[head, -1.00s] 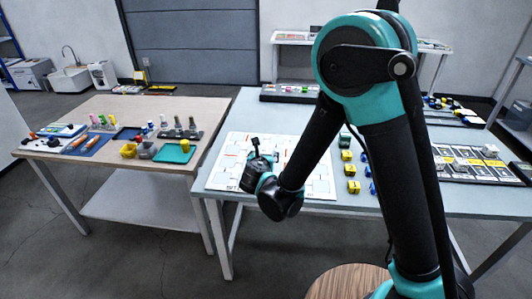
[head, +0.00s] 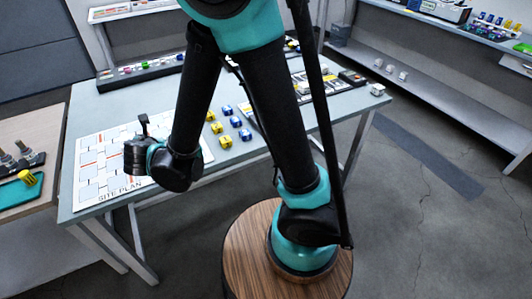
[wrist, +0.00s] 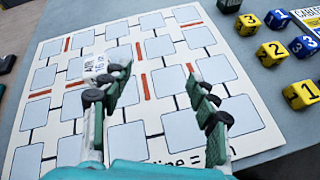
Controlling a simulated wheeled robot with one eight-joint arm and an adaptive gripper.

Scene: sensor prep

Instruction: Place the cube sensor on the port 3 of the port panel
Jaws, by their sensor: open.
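My gripper (head: 143,126) is over the white site plan board on the left of the blue-grey table. In the wrist view my gripper (wrist: 160,85) has its two dark fingers apart, with only the board between them. A small white piece with dark lettering (wrist: 96,63) shows beside the left finger; I cannot tell whether it is a cube. Several yellow cubes (wrist: 301,94) and blue cubes (wrist: 278,18) with numbers stand right of the board. I cannot tell which object is the cube sensor. A labelled panel (wrist: 310,18), partly cut off, may be the port panel.
The site plan board (head: 95,165) lies flat. A dark strip with coloured buttons (head: 140,72) is at the table's back. A side table with a green tray (head: 20,190) is at left.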

